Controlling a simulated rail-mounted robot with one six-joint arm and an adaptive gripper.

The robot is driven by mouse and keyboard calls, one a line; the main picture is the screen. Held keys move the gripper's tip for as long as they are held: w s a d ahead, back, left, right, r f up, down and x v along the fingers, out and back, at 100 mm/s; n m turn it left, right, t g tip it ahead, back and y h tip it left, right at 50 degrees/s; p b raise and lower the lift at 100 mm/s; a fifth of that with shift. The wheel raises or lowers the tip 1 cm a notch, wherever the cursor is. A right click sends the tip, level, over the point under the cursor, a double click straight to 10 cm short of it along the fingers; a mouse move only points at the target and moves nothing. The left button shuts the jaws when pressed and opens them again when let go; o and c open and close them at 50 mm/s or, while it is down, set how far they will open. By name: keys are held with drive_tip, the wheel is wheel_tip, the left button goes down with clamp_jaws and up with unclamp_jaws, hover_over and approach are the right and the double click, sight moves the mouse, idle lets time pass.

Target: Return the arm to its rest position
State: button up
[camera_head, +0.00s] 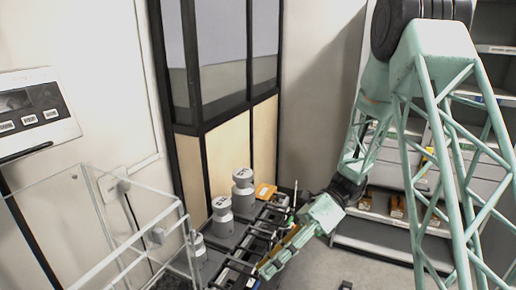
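My arm is pale green lattice and comes down from the upper right in the head view. Its end reaches left and down over a dark slotted rack (232,272). My gripper (268,268) is at the lower middle, pointing down and left, close to the rack. A yellowish strip shows along it. The fingertips are small and blend with the rack, so I cannot tell whether they are open or shut, or whether they touch or hold anything.
Grey cylindrical weights (243,191) stand behind and left of the gripper, near an orange item (265,191). A clear-walled case (130,240) and a display panel (35,112) are at left. Shelves (385,212) with boxes stand at right, behind my arm. A black-framed cabinet (228,150) is behind.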

drive_tip(key=s+d+r+n+t+h, duration=0.5)
drive_tip(key=s+d+r+n, duration=0.4)
drive_tip(key=s+r+n, duration=0.1)
drive_tip(key=s+d+r+n+t+h, duration=0.5)
drive_tip(key=s+d+r+n, duration=0.4)
drive_tip(key=s+r, duration=0.4)
drive_tip(key=shift+s+r+n+t+b, duration=0.3)
drive_tip(key=shift+s+n+t+b, duration=0.1)
drive_tip(key=shift+s+n+t, duration=0.3)
idle(1.2)
drive_tip(key=shift+f, duration=0.1)
idle(1.4)
